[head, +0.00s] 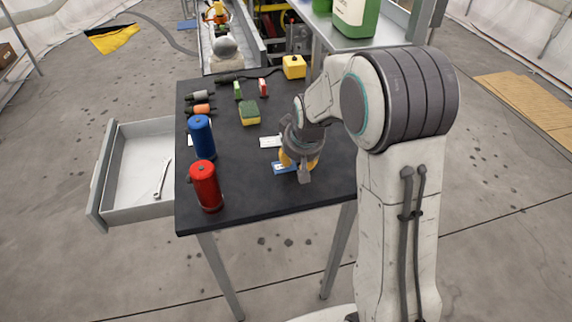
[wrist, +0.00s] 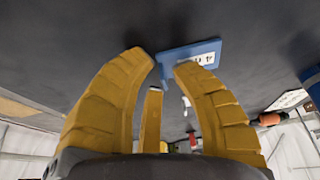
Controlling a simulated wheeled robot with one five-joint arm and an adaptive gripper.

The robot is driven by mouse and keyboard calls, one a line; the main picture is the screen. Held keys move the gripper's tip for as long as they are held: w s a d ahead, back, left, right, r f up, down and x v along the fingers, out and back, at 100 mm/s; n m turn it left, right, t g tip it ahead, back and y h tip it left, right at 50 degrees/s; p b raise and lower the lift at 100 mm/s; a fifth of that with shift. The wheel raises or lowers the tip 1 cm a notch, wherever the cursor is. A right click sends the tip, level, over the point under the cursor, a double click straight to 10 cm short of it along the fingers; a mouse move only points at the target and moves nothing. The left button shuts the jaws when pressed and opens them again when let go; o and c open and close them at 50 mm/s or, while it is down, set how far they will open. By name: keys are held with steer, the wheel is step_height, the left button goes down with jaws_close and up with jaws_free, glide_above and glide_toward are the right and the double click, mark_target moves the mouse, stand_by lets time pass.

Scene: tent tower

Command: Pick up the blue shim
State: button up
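The blue shim (head: 280,168) lies flat on the dark tabletop, partly hidden by my gripper (head: 299,163) in the head view. In the wrist view the blue shim (wrist: 178,57) shows a white label with dark marks and sits just beyond the fingertips. My gripper (wrist: 165,66) has yellow fingers, two large ones and a thinner one, with a gap between their tips.
On the table (head: 240,206) stand a red canister (head: 205,186), a blue canister (head: 201,138) and a green-yellow sponge (head: 250,114). A white label (head: 269,142) lies behind the shim. An open drawer (head: 130,178) holds a wrench (head: 161,180). The table's front middle is clear.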

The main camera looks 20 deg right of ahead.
steer(key=shift+o, duration=0.2)
jaws_close()
steer(key=shift+r, duration=0.1)
